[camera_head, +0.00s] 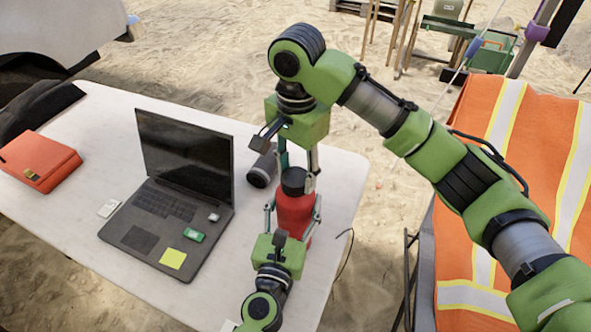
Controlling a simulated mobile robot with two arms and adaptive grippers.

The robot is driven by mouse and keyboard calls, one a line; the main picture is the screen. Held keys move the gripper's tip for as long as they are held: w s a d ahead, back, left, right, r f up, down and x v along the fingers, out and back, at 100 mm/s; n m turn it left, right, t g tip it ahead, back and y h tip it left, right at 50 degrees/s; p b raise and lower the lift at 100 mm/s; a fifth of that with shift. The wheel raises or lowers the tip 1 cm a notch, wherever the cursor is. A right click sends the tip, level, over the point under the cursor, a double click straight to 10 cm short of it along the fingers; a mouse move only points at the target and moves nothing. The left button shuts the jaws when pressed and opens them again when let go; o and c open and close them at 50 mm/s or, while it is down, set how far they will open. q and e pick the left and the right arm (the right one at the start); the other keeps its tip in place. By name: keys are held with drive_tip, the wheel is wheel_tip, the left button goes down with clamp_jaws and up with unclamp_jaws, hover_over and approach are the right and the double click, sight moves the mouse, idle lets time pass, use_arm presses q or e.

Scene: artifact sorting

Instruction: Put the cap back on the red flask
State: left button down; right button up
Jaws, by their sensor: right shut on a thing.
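The red flask (294,214) stands upright near the right side of the white table. The black cap (293,180) is at the top of the flask; whether it is seated or just above the neck I cannot tell. My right gripper (298,174) reaches down from above and is shut on the cap. My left gripper (293,212) comes from the near edge, with its fingers on both sides of the flask's body. Whether they press on it I cannot tell.
An open laptop (142,240) stands left of the flask on the white table (88,112). A dark cylinder (262,170) lies just behind the flask. An orange case (40,160) is at the far left. An orange vest (540,150) hangs on a chair at right.

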drive_tip(key=m, duration=0.6)
drive_tip(key=shift+s, duration=0.1)
drive_tip(key=m, duration=0.5)
drive_tip(key=shift+s, duration=0.1)
drive_tip(key=o, duration=0.7)
drive_tip(key=shift+c, duration=0.2)
drive_tip(key=shift+r, duration=2.25)
drive_tip(key=shift+c, duration=0.4)
